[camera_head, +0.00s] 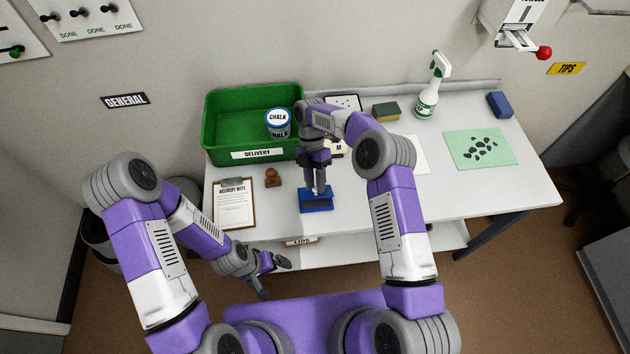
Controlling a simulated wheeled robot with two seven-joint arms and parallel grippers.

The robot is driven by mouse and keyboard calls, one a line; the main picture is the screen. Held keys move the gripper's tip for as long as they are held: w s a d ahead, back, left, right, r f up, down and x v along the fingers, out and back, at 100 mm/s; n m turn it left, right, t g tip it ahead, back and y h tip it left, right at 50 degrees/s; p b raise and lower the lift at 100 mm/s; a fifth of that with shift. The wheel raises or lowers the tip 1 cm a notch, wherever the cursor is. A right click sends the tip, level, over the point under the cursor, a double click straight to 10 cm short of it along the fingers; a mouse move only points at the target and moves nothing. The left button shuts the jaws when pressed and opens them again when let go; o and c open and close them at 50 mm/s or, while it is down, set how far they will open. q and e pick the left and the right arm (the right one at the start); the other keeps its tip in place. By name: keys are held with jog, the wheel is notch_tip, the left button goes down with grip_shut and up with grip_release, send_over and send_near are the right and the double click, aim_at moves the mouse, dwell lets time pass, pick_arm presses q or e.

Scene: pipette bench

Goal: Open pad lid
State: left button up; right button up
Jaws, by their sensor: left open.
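The blue pad (304,197) lies near the front edge of the white table. A dark rectangle shows on its front part; I cannot tell whether this is the lid's face or the ink surface. My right gripper (319,192) points straight down at the pad, at or just above its rear part. Its fingertips are small and partly merge with the pad, so its jaws and any contact are unclear. My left gripper (275,276) is open and empty, low in front of the table's front edge.
A wooden stamp (273,177) and a clipboard (233,207) lie left of the pad. A green delivery crate (225,143) holding a chalk tub (278,123) stands behind. A spray bottle (428,102), sponge (385,112) and green mat (462,156) are to the right.

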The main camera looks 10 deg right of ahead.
jog(key=shift+o, duration=1)
jog(key=shift+r, duration=0.1)
jog(key=v, duration=0.7)
jog(key=shift+r, duration=0.15)
jog(key=shift+w, duration=0.1)
